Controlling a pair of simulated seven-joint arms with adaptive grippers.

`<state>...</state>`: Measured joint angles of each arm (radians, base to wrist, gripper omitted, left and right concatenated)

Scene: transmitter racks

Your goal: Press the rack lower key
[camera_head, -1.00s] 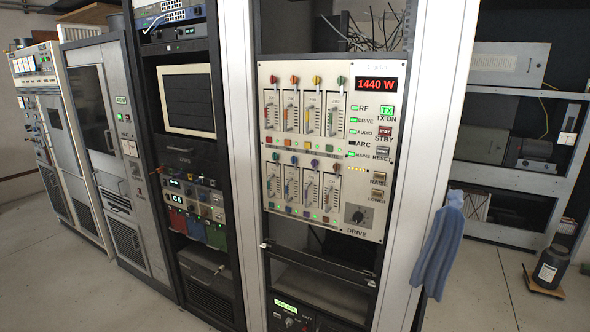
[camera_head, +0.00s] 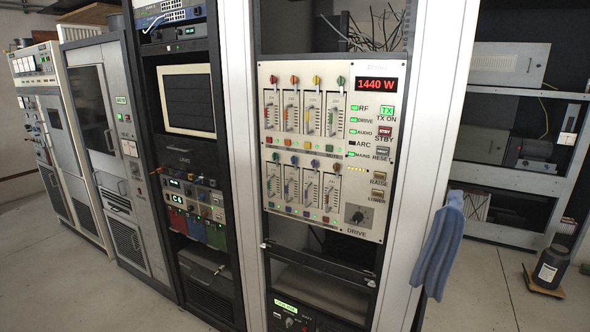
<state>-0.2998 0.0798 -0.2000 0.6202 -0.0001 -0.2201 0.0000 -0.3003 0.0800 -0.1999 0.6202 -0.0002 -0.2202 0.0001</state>
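The LOWER key (camera_head: 377,194) is a small tan button on the right side of the white transmitter panel (camera_head: 298,215). Its label "LOWER" is printed just under it. A red display (camera_head: 377,84) at the panel's top right reads 1440 W. Neither of my grippers shows in the head view.
A blue-grey cloth (camera_head: 439,246) hangs on the rack's right post, beside the panel. More cabinets stand to the left. A dark container (camera_head: 551,266) stands on the floor at right. Open floor shows at both sides.

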